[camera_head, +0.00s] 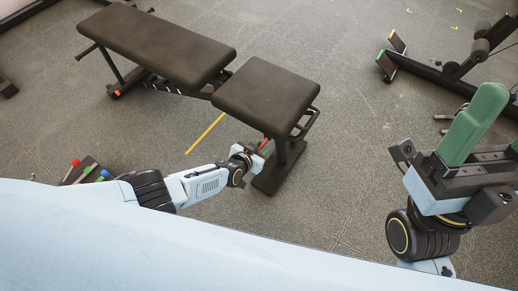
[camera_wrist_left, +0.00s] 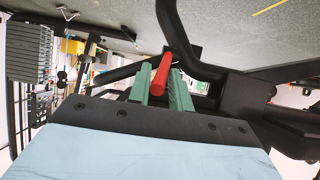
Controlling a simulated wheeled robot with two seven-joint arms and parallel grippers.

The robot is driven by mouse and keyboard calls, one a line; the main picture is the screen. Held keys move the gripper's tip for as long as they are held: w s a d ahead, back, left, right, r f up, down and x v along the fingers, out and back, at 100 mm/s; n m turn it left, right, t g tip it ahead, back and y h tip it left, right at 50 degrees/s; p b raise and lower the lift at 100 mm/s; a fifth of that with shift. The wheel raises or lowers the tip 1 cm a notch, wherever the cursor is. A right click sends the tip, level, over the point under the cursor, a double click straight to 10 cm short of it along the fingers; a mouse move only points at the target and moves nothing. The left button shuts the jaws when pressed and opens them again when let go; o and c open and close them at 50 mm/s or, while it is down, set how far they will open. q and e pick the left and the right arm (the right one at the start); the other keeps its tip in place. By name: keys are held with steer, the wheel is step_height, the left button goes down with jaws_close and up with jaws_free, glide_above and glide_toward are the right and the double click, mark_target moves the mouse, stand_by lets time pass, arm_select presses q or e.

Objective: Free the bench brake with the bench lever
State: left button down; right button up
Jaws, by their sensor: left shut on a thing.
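The black padded bench (camera_head: 266,90) has its seat end toward me, above a dark post and foot. The red bench lever (camera_head: 264,144) shows beside the post, under the seat. My left gripper (camera_head: 262,151) is low beside the post. In the left wrist view, its green fingers (camera_wrist_left: 161,92) are shut on the red lever (camera_wrist_left: 162,72), which sticks out beyond them. I cannot make out the bench brake itself. My right gripper (camera_head: 472,127) is raised at the right, away from the bench, with its green fingers pointing up; their gap cannot be judged.
A yellow stick-like line (camera_head: 205,133) shows left of the seat. A dark block with red, green and blue knobs (camera_head: 85,171) is at the lower left. Other gym equipment (camera_head: 450,68) stands at the upper right. The floor between it and the bench is clear.

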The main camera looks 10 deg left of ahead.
mark_target(264, 145)
arm_select(q)
steer(key=shift+w+d+r, duration=0.35)
steer(key=shift+d+r, duration=0.1)
steer(key=shift+r, duration=0.2)
steer(key=shift+w+d+r+p, duration=0.2)
steer(key=shift+w+r+p, duration=0.4)
steer(key=shift+r, duration=0.2)
steer(key=shift+w+a+r, duration=0.1)
steer(key=c, duration=1.3)
jaws_free()
steer(key=shift+a, duration=0.1)
